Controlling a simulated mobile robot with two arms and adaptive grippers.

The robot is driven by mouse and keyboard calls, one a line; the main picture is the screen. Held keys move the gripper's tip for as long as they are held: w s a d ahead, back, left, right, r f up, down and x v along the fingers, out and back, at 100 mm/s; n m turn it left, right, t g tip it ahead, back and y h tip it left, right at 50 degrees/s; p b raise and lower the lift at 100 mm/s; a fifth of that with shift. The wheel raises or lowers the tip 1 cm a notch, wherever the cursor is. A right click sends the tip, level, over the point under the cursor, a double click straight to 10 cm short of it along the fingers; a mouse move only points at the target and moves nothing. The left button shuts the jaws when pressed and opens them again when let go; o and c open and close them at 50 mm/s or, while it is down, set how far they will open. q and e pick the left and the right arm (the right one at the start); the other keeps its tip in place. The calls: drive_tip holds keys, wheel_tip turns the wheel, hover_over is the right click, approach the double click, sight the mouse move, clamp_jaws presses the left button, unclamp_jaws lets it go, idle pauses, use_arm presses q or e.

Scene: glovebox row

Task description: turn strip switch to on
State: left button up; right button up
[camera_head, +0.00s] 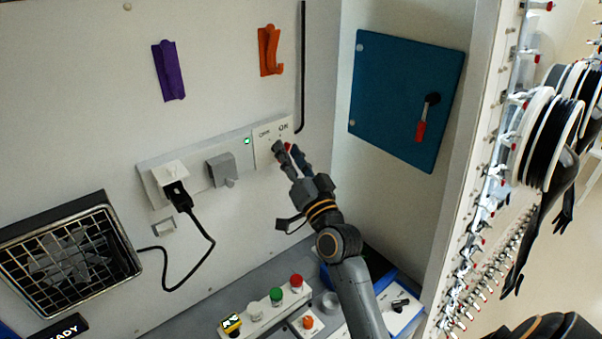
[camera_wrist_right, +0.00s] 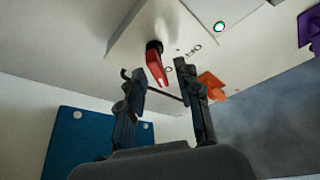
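The strip switch (camera_head: 262,157) is a white box at the right end of the wall strip, with an OFF and an ON label on its face. Its red lever (camera_wrist_right: 156,68) on a dark pivot shows in the right wrist view; in the head view it is mostly hidden by my fingers. My right gripper (camera_head: 288,148) is at the switch face. In the right wrist view, its two fingertips (camera_wrist_right: 154,70) are spread, one on each side of the lever, with gaps visible. I cannot tell which label the lever points to. My left gripper is not in view.
A green lamp (camera_head: 247,141) glows on the strip. A grey cover (camera_head: 221,169) and a plug with a black cable (camera_head: 178,192) are left of the switch. A blue panel (camera_head: 405,100) with a red-handled lever is on the right wall. A button box (camera_head: 267,311) stands below.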

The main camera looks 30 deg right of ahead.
drive_tip(key=v, duration=1)
drive_tip(key=shift+s, duration=0.25)
idle(0.3)
